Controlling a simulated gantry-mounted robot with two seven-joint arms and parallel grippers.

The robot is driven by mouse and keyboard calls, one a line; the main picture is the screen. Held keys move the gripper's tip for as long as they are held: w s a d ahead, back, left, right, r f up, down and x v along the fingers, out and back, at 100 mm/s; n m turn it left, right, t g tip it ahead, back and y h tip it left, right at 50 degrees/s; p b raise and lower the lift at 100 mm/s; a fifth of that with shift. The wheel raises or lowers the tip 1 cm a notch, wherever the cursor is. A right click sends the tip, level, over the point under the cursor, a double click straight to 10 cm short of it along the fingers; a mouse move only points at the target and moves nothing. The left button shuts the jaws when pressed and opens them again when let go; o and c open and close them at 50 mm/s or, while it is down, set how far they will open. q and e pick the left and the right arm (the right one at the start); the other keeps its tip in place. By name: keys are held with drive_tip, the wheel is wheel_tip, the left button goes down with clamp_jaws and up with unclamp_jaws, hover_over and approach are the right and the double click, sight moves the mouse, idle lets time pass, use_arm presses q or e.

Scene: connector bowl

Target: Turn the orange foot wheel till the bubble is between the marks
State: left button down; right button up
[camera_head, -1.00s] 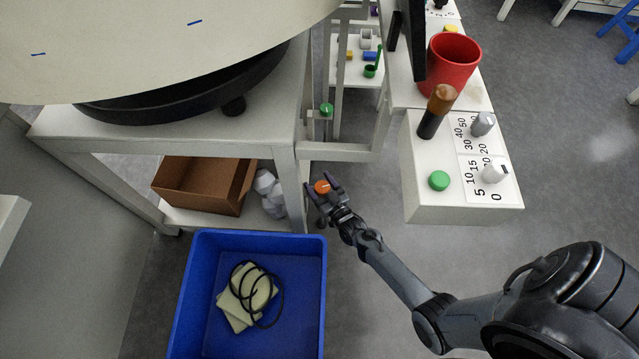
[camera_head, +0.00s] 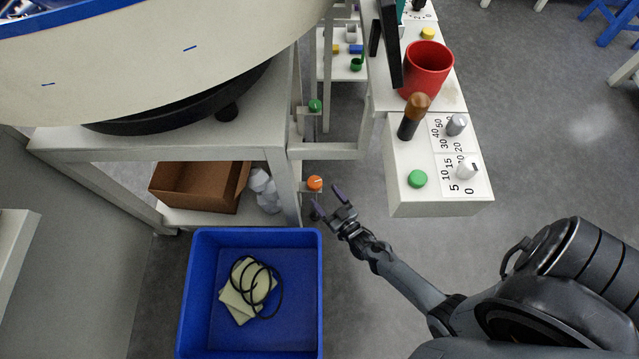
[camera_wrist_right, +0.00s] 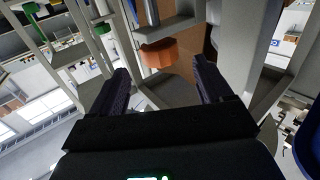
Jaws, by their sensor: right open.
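The orange foot wheel (camera_head: 315,183) sits by the front right leg of the white stand. It also shows in the right wrist view (camera_wrist_right: 159,53), ahead of the jaws and near the middle of the gap. My right gripper (camera_head: 327,198) is open and empty. Its fingers are apart from the wheel, just to its lower right in the head view. Both fingers (camera_wrist_right: 161,72) show spread in the wrist view. I cannot make out a bubble or its marks in either view. My left gripper is out of view.
A big cream bowl (camera_head: 150,85) with blue dashes stands on the white stand (camera_head: 283,185). A green knob (camera_head: 315,105) lies beyond the orange wheel. A blue bin (camera_head: 205,295) is on the floor, and a white control box (camera_head: 430,208) stands to the right.

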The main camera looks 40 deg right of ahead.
drive_tip(key=shift+s+a, duration=0.15)
drive_tip(key=shift+s, duration=0.75)
